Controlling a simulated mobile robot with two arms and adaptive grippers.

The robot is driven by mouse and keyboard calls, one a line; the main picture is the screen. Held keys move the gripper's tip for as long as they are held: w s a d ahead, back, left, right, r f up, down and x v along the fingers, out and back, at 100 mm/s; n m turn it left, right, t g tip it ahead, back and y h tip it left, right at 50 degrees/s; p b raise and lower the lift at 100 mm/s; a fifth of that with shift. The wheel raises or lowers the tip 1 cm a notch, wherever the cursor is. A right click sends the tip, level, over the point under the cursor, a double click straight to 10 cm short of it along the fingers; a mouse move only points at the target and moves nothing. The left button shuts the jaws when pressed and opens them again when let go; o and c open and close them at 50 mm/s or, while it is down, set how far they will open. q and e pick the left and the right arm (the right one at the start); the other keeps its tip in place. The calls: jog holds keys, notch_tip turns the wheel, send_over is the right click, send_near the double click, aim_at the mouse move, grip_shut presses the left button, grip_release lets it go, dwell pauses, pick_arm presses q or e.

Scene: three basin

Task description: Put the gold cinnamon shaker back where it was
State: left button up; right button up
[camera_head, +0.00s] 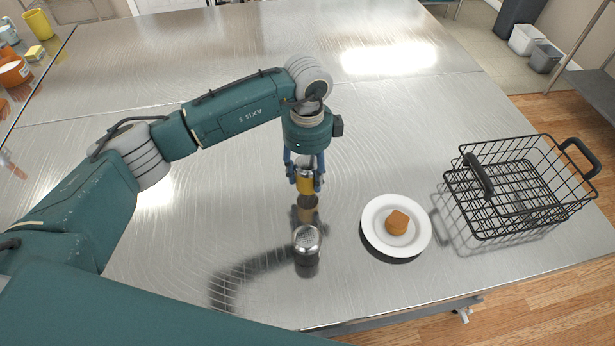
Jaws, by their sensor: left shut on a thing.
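The gold cinnamon shaker (306,183) is in the fingers of my left gripper (305,178), near the middle of the steel table (420,125). The gripper points down and is shut on the shaker, hiding much of its upper part. A dark reflection shows below the shaker; whether its base touches the table I cannot tell. A silver shaker (307,240) with a perforated top stands in front of it, towards me. My right gripper is not in view.
A white plate (373,236) with a brown muffin (398,222) is right of the silver shaker. A black wire basket (520,185) stands at the right table edge. The table left of and behind the gripper is mostly clear beyond my arm.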

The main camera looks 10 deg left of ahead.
aim_at(308, 182)
pick_arm(q)
notch_tip(308, 182, down, 2)
jog(key=shift+f+p, duration=0.25)
jog(key=shift+p, duration=0.1)
jog(key=shift+f, duration=0.3)
jog(key=shift+f, duration=0.2)
jog(key=o, duration=1.2)
jog(key=shift+r, duration=0.1)
